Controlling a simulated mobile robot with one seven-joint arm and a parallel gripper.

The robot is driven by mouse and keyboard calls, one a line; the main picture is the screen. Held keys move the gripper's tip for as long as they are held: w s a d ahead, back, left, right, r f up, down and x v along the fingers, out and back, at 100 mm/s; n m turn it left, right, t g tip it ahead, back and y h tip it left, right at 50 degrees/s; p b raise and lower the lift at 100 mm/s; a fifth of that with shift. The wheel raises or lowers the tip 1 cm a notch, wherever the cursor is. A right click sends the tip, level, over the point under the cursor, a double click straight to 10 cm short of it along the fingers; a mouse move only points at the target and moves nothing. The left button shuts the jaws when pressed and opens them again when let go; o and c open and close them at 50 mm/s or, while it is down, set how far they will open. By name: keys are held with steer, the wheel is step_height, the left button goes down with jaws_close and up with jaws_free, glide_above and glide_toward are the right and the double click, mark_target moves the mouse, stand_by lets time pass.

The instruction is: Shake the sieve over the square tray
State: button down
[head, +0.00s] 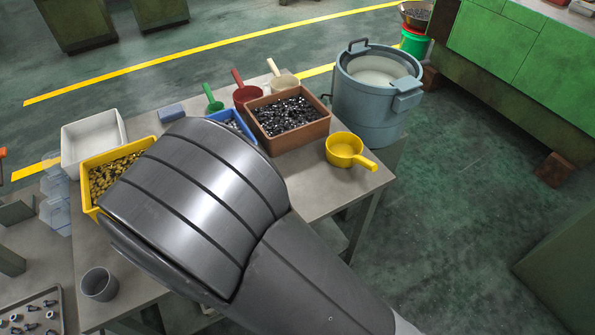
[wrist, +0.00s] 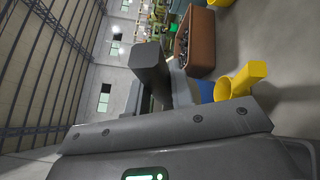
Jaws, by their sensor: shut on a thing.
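My gripper (wrist: 165,75) shows in the wrist view as dark grey finger parts. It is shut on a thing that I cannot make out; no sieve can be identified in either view. In the head view my grey arm hides the gripper and what it holds. A white, empty tray (head: 66,151) with a squarish outline stands at the table's left back. A brown tray (head: 322,133) of dark metal pieces stands right of my arm and also shows in the wrist view (wrist: 203,45). I cannot tell which tray is the square one.
A yellow bin (head: 89,200) and blue bin (head: 241,126) are partly behind my arm. A yellow scoop (head: 345,150) lies near the table's right edge, beside a blue-grey drum (head: 365,110). Green (head: 213,104), red (head: 247,93) and cream (head: 283,82) scoops line the back. A grey cup (head: 99,284) stands front left.

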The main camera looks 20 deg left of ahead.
steer(key=s+a+f+y, duration=0.1)
steer(key=s+a+f, duration=0.3)
steer(key=s+a, duration=0.4)
steer(key=shift+s+n+y, duration=0.3)
steer(key=shift+s+n, duration=0.1)
steer(key=shift+s, duration=1.6)
